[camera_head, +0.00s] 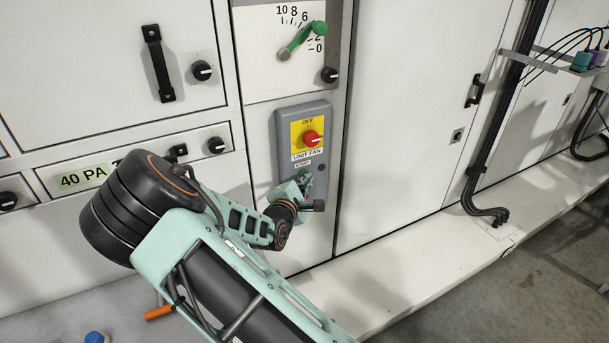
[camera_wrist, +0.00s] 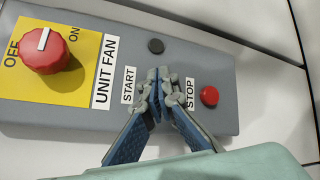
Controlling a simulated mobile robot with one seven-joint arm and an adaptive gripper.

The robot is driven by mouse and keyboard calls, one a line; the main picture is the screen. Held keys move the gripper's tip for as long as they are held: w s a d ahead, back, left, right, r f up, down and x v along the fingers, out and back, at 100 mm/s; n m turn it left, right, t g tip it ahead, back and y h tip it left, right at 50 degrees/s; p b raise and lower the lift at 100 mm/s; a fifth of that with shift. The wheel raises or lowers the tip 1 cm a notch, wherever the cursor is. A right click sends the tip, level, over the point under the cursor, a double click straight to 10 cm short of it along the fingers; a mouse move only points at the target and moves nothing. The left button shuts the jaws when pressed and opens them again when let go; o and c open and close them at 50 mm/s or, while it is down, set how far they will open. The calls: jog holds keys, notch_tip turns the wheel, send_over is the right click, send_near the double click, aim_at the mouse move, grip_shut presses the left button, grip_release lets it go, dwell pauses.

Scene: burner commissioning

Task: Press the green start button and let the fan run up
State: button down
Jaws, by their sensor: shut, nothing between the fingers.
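A grey unit fan control box (camera_head: 318,110) is on the white cabinet front; it fills much of the wrist view (camera_wrist: 225,75). My gripper (camera_wrist: 160,76) is shut and empty, its fingertips at the box face between the START label (camera_wrist: 128,85) and the STOP label (camera_wrist: 190,92). The green start button is hidden behind the fingers in the wrist view; whether the tips touch or press it I cannot tell. The red stop button (camera_wrist: 209,96) is clear, right of the fingers. The red rotary knob (camera_wrist: 45,52) sits on a yellow plate, its white mark pointing up in the wrist view.
A small dark round fitting (camera_wrist: 155,46) lies just above the fingertips. A green-handled lever (camera_head: 303,40) on a numbered scale is above the box. Cabinet doors with black handles (camera_head: 158,63) flank it. A white plinth (camera_head: 440,250) runs along the floor.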

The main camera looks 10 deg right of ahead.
dwell(0.6)
jog(key=shift+s+d+p, duration=0.25)
jog(key=shift+s+p, duration=0.15)
jog(key=shift+s, duration=0.35)
jog(key=shift+s+d+p, duration=0.25)
jog(key=shift+s, duration=0.55)
jog(key=shift+s+d+p, duration=0.2)
jog(key=shift+s+d, duration=0.05)
jog(key=shift+s, duration=0.5)
jog(key=shift+s+d+p, duration=0.25)
jog(key=shift+s, duration=0.55)
jog(key=shift+d, duration=0.1)
